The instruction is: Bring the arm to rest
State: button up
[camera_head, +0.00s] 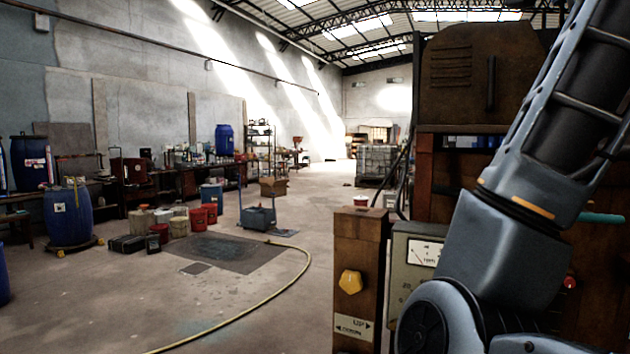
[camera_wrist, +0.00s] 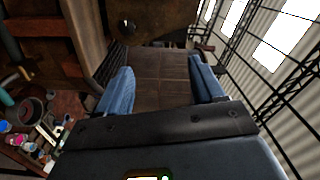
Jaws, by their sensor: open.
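My arm (camera_head: 520,220) rises on the right side of the head view, folded upward, with its upper part leaving the top edge. My gripper is outside the head view. In the wrist view my gripper (camera_wrist: 163,88) shows two blue fingers set wide apart with nothing between them. Beyond the fingers is a brown panelled surface (camera_wrist: 160,65). The fingers do not visibly touch it, though the distance is hard to judge.
A brown cabinet (camera_head: 470,90) stands close behind my arm. A wooden post with a yellow knob (camera_head: 350,282) and a gauge box (camera_head: 408,262) stand beside it. A hose (camera_head: 290,285) lies on the open floor. A blue barrel (camera_head: 68,215) stands left.

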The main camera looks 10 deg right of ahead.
jog(key=w+a+f+n, duration=0.1)
jog(key=w+f+n, duration=0.1)
jog(key=f, duration=0.4)
jog(key=w+a+f+n+t, duration=0.1)
jog(key=f+n, duration=0.2)
jog(key=f, duration=0.4)
jog(key=w+a+f+n, duration=0.2)
jog(key=f, duration=0.4)
jog(key=s+a+f+n+t+y, duration=0.1)
jog(key=s+a+f+n+y, duration=0.2)
jog(key=f, duration=0.8)
jog(key=s+a+f+n+y, duration=0.15)
jog(key=s+f+n, duration=0.3)
jog(key=f, duration=0.65)
jog(key=s+a+f+n+y, duration=0.2)
jog(key=s+a+f+n, duration=0.1)
jog(key=s+f, duration=0.45)
jog(key=s+a+f+n+y, duration=0.2)
jog(key=s+a+f+n, duration=0.15)
jog(key=s+f, duration=0.45)
jog(key=s+a+n+g+y, duration=0.1)
jog(key=s+a, duration=0.2)
jog(key=s, duration=0.9)
jog(key=s+a+g+y, duration=0.1)
jog(key=s+a, duration=0.1)
jog(key=s, duration=0.9)
notch_tip(320, 180, down, 10)
jog(key=b, duration=0.9)
